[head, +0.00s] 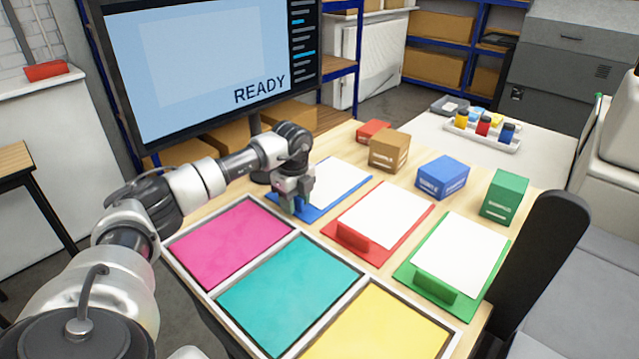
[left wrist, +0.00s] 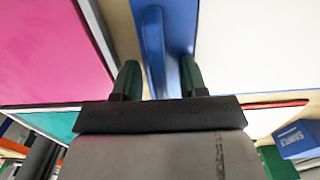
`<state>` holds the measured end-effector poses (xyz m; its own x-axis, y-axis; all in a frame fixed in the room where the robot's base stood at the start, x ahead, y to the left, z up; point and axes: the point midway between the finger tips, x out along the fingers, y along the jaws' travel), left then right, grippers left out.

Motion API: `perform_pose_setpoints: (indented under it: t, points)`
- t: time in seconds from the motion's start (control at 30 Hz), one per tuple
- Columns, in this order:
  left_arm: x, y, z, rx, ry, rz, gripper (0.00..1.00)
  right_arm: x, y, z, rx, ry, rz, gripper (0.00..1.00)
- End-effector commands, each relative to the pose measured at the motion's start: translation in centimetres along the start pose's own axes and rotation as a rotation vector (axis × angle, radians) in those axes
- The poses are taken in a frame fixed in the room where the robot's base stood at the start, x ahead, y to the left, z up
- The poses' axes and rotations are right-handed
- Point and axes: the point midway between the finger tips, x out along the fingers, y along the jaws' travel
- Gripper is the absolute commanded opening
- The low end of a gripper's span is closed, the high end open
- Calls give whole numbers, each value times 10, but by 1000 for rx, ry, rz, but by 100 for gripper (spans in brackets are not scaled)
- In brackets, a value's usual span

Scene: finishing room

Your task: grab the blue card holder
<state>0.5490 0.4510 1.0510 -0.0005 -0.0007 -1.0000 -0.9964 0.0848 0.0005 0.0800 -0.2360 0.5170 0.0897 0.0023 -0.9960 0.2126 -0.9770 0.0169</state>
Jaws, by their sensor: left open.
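The blue card holder (head: 316,213) lies on the wooden table and carries a white card (head: 338,181). My left gripper (head: 294,205) is at its near left end and hides that part in the head view. In the left wrist view, the holder's raised blue tab (left wrist: 152,45) stands between the two open green fingers of my left gripper (left wrist: 160,82). The fingers are on either side of the tab; I cannot tell whether either touches it. My right gripper is not in view.
A red card holder (head: 340,234) and a green card holder (head: 405,276) lie to the right. Pink (head: 232,240), teal (head: 290,283) and yellow (head: 375,330) panels fill the framed near side. Small red, brown, blue and green boxes stand behind. A monitor (head: 205,65) stands behind my arm.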

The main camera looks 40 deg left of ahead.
Motion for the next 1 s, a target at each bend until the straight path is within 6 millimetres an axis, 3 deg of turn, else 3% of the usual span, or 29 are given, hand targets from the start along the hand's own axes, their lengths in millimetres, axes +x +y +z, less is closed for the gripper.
perform_pose_setpoints:
  t: [0.17,0.43,1.0]
  points:
    - [0,0,0,0,0,0,43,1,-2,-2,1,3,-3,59]
    - [0,0,0,0,0,0,1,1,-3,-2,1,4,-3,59]
    - [-10,-1,0,0,0,-5,0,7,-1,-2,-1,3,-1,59]
